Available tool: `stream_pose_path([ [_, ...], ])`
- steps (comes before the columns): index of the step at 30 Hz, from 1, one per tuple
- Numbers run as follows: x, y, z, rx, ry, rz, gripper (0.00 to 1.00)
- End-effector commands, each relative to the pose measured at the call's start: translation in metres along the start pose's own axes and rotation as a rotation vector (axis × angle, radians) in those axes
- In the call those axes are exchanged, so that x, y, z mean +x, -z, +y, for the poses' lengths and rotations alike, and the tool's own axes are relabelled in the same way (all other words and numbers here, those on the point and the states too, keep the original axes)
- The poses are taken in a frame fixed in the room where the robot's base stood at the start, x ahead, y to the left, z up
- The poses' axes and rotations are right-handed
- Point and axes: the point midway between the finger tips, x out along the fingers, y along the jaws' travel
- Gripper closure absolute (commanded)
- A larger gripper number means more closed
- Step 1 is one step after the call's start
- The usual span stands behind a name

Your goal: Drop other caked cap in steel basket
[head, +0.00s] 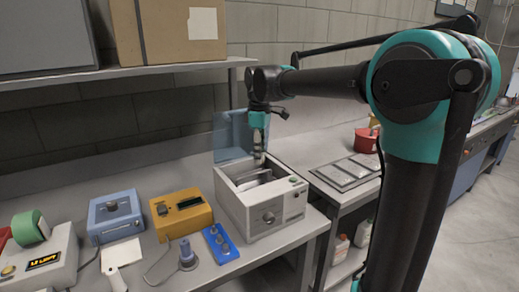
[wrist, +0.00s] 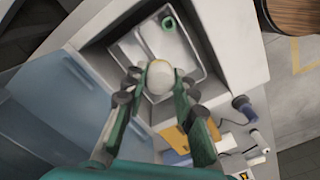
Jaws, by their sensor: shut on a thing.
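A whitish round cap (wrist: 161,76) sits between the fingertips of my gripper (wrist: 160,88), which is shut on it. The steel basket (wrist: 197,62) lies below, inside the white bath; its near part is hidden by the cap and my fingers. In the head view my gripper (head: 258,150) points down over the open top of the white bath (head: 262,212). The cap is too small to make out there.
The bath's bluish lid (head: 232,135) stands open behind my gripper. A blue tray (head: 220,244) with round pieces, a yellow device (head: 181,212) and a blue device (head: 115,215) stand to the left. A shelf (head: 120,73) hangs above.

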Motion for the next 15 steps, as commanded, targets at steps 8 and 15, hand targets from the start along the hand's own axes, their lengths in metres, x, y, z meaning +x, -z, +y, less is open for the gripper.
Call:
stream_pose_path([
  [8,0.0007,0.0,0.0,0.0,0.0,0.0,0.71],
  [15,0.0006,0.0,-0.0001,0.0,0.0,0.0,0.49],
])
